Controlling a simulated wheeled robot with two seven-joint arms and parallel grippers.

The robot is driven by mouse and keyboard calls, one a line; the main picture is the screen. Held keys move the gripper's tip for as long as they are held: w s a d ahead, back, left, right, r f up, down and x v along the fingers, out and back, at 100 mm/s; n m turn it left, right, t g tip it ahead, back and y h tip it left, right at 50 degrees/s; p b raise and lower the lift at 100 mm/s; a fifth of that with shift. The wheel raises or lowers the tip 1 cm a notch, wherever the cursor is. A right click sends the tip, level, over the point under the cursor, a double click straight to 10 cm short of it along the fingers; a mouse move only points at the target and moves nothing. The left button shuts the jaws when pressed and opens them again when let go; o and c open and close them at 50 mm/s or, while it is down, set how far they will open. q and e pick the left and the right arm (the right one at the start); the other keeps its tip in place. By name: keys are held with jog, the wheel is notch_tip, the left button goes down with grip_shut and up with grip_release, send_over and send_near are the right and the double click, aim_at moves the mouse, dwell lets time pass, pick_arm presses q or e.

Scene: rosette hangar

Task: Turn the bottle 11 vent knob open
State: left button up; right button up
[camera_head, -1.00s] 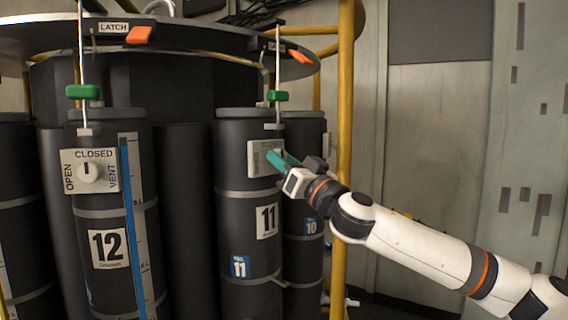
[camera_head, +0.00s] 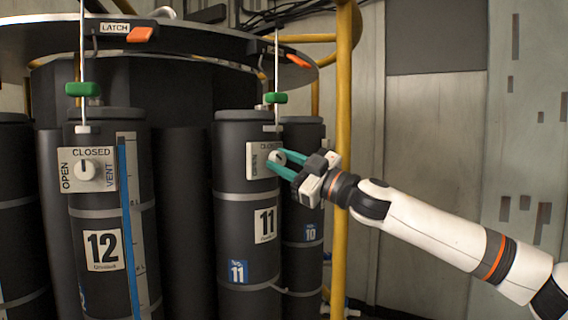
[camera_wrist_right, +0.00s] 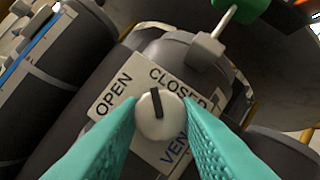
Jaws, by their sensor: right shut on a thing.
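Bottle 11 (camera_head: 228,215) is a dark cylinder with a pale vent plate (camera_head: 254,161) near its top. The plate also shows tilted in the right wrist view (camera_wrist_right: 113,97), with the words OPEN, CLOSED and VENT. The round white vent knob (camera_head: 279,157) sits on this plate. My right gripper (camera_head: 275,163), with teal fingers, is shut on the knob (camera_wrist_right: 160,117), one fingertip on each side. In the wrist view the knob's dark mark points up, between OPEN and CLOSED. The fingers partly cover the plate in the head view. My left gripper is not in view.
Bottle 12 (camera_head: 100,215) stands to the left with its own vent plate (camera_head: 101,183). Bottle 10 (camera_head: 305,195) is just behind, to the right. A yellow post (camera_head: 343,110) rises close to my right wrist. Green handles (camera_head: 277,98) on rods hang above the bottles.

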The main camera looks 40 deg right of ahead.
jog(key=n, duration=0.2)
jog(key=n+g+y+p, duration=0.1)
jog(key=n, duration=0.1)
jog(key=n+p, duration=0.1)
jog(key=shift+d+r+n+g+y, duration=0.15)
jog(key=shift+r+n+g+y, duration=0.15)
jog(key=shift+n+g+y, duration=0.1)
jog(key=shift+n+g+p, duration=0.8)
jog(key=shift+n+p, duration=0.45)
jog(key=shift+n, duration=0.75)
jog(key=shift+f, duration=0.1)
jog(key=o, duration=1)
